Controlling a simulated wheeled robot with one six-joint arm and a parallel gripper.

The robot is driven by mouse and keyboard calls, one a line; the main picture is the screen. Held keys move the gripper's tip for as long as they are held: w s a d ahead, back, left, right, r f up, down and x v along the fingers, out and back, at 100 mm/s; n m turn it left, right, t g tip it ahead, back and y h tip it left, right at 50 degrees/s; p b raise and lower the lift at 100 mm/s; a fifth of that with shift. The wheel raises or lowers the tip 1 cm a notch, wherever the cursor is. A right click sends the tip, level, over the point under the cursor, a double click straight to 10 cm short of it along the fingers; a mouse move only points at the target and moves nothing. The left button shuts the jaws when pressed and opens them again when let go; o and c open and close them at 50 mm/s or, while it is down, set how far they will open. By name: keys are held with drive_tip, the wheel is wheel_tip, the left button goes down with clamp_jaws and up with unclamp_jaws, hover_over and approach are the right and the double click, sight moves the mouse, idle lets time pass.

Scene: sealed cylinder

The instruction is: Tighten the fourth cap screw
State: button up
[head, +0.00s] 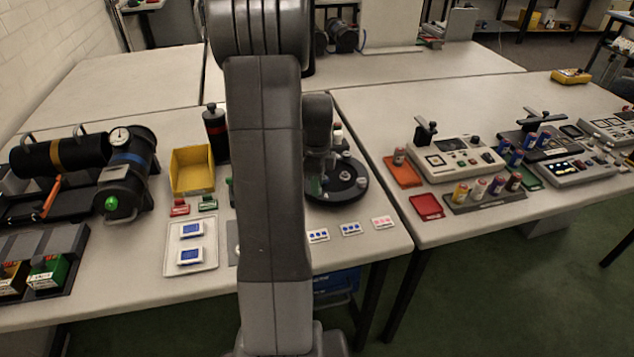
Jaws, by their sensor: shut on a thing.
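A round black cover (351,192) lies on the middle table, just right of my upright arm link. Small silver cap screws show on it, one near its centre (344,176), one at its right (362,182) and one at its back. My gripper (316,186) points down over the left part of the cover. Its fingers are small and dark in this view, and my arm link hides part of the left side. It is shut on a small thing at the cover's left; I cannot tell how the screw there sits.
A yellow bin (192,170), a black bottle (216,136) and a white tray (191,262) with two blue-faced items stand left of my arm. Small labelled cards (350,229) lie in front of the cover. Black cylinders with a gauge (120,136) stand far left; instruments (457,156) stand right.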

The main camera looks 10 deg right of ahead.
drive_tip(key=shift+w+r+m, duration=0.2)
drive_tip(key=shift+m, duration=0.7)
drive_tip(key=o, duration=1)
drive_tip(key=shift+s+f, duration=0.1)
wheel_tip(320, 180, up, 14)
drive_tip(key=shift+f, duration=0.1)
